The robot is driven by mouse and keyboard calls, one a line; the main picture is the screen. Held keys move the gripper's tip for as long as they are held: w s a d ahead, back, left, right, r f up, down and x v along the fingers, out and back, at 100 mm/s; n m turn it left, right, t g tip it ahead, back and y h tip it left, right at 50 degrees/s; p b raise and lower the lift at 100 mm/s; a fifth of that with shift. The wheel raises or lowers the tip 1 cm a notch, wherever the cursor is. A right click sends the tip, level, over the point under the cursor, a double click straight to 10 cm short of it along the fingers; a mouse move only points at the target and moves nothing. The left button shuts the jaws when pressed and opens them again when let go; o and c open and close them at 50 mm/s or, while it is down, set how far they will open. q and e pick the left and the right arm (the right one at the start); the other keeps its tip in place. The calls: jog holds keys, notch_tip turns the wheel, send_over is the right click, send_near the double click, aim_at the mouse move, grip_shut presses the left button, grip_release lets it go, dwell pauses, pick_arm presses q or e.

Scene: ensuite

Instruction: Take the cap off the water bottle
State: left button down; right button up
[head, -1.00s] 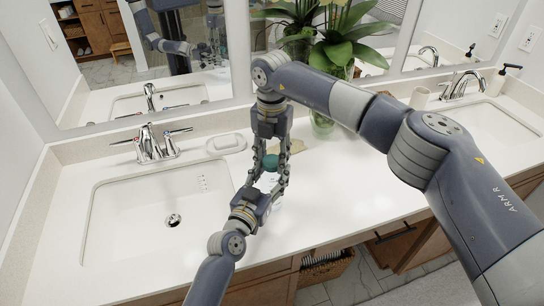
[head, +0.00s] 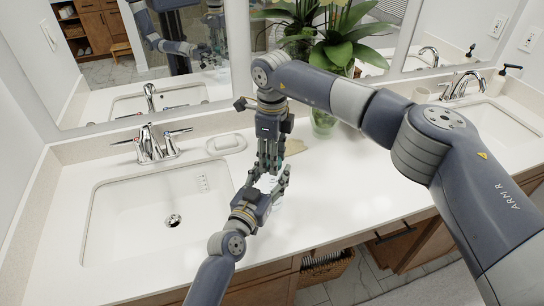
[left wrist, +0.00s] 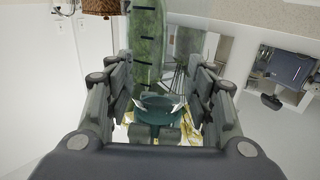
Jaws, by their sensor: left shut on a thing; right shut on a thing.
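The water bottle (head: 277,197) stands above the counter's front part, mostly hidden by my grippers in the head view. In the left wrist view, a clear green-tinted body with black tick marks, apparently the bottle (left wrist: 148,38), runs up from a dark teal cap (left wrist: 158,107). My left gripper (head: 267,180) reaches in from below and is shut on the bottle; its fingers (left wrist: 160,80) flank it in the wrist view. My right gripper (head: 269,164) points down from above, shut on the cap, which its fingers largely hide in the head view.
A sink (head: 150,225) lies left, with a faucet (head: 155,143) and soap dish (head: 226,144) behind it. A plant in a glass vase (head: 323,122) stands behind my right arm. A second sink (head: 500,130) is far right. The counter right of the bottle is clear.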

jog(key=n, duration=1.5)
jog(key=shift+n, duration=0.3)
jog(key=n, duration=0.5)
jog(key=shift+r, duration=0.1)
jog(key=shift+r, duration=0.15)
jog(key=shift+r, duration=0.95)
jog(key=shift+r, duration=0.1)
jog(key=shift+r, duration=1.9)
pick_arm(q)
jog(key=c, duration=0.6)
grip_release()
jog(key=shift+c, duration=0.2)
